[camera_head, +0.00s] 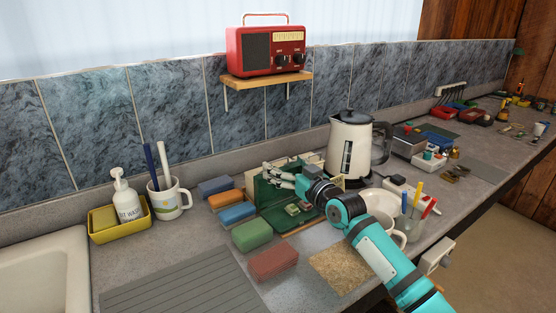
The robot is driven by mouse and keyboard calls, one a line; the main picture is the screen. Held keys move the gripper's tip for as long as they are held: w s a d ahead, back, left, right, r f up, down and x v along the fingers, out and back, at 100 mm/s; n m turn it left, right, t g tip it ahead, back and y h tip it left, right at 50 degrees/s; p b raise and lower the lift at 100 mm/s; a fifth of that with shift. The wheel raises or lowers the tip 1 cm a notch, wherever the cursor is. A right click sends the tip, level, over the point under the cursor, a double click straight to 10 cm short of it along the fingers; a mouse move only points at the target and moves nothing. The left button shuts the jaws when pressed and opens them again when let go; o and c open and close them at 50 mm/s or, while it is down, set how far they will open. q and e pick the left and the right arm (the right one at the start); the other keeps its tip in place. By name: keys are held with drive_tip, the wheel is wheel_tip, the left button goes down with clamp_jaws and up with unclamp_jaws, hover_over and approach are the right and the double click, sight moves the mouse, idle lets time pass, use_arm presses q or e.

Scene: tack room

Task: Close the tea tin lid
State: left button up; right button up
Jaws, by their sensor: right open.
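The green tea tin (267,193) is on the counter near the middle of the head view, left of the kettle. A dark green panel, seemingly its raised lid, stands up at the back left, and a small light green item lies in front of it. My right gripper (270,173) reaches in from the right, above the tin and at the top of this green panel. Its pale fingers point left, open, with nothing seen between them. I cannot tell if they touch the panel. My arm hides the tin's right part. My left gripper is not in view.
A white kettle (348,146) stands close behind my right arm. Coloured sponges (238,213) lie left of the tin. A cup with pens (410,224) is to the right. A red radio (266,50) sits on a wall shelf. The ribbed drainer (190,285) at front left is clear.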

sight(278, 160)
drive_tip(key=x, duration=0.2)
drive_tip(key=shift+w+a+f, duration=0.1)
drive_tip(key=shift+w+a, duration=0.1)
drive_tip(key=shift+w+a+b, duration=0.35)
drive_tip(key=shift+w+b, duration=0.05)
drive_tip(key=shift+w, duration=0.15)
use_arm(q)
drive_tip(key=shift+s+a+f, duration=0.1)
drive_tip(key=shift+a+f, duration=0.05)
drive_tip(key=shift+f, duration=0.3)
